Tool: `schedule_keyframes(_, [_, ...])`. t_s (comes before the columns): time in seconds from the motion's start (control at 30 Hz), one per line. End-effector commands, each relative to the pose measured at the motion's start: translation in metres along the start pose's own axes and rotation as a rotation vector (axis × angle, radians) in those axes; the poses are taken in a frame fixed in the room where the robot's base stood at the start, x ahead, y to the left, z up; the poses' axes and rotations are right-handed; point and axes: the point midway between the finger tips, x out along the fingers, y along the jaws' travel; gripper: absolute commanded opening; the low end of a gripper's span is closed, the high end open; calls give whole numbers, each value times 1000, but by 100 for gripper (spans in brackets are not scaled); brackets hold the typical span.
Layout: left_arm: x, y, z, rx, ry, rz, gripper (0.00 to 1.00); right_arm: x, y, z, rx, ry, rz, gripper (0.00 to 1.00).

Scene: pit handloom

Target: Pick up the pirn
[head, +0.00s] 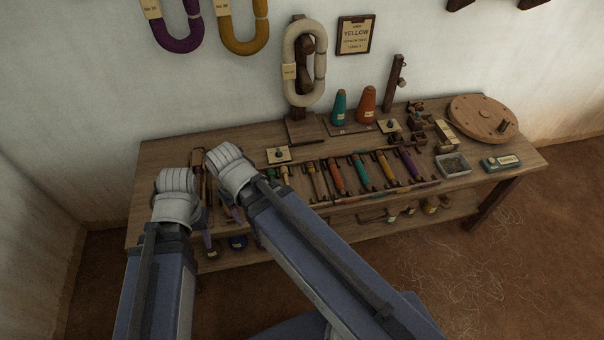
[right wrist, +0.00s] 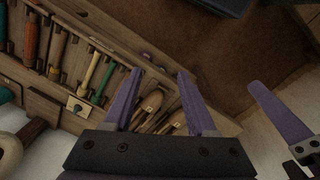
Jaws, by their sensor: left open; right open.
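Several pirns wound in different colours lie in a wooden rack on the bench: an orange pirn (head: 336,176), a teal pirn (head: 360,172), a yellow pirn (head: 386,167) and a purple pirn (head: 409,162) among them.
Brown wooden tools (right wrist: 151,102) lie below my right fingers. Teal and orange yarn cones (head: 367,105), a hank on a stand (head: 305,65), a round wooden board (head: 483,119) and a grey tray (head: 453,164) stand on the bench. A lower shelf holds small items.

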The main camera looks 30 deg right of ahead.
Motion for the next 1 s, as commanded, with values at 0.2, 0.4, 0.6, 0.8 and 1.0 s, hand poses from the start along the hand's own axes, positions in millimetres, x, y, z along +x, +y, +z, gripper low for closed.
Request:
schedule_keyframes(0.2, [64, 6, -4, 1, 0, 0, 50, 71, 105, -45, 210, 140, -27, 57])
schedule_keyframes(0.4, [103, 10, -6, 1, 0, 0, 50, 112, 208, -56, 380, 270, -14, 57])
schedule_keyframes(0.6, [123, 12, -7, 1, 0, 0, 50, 131, 275, -50, 485, 349, 12, 57])
schedule_keyframes(0.8, [127, 12, -8, 1, 0, 0, 50, 134, 296, -45, 516, 375, 23, 57])
schedule_keyframes(1.0, [133, 13, -8, 1, 0, 0, 50, 140, 296, -47, 516, 375, 23, 57])
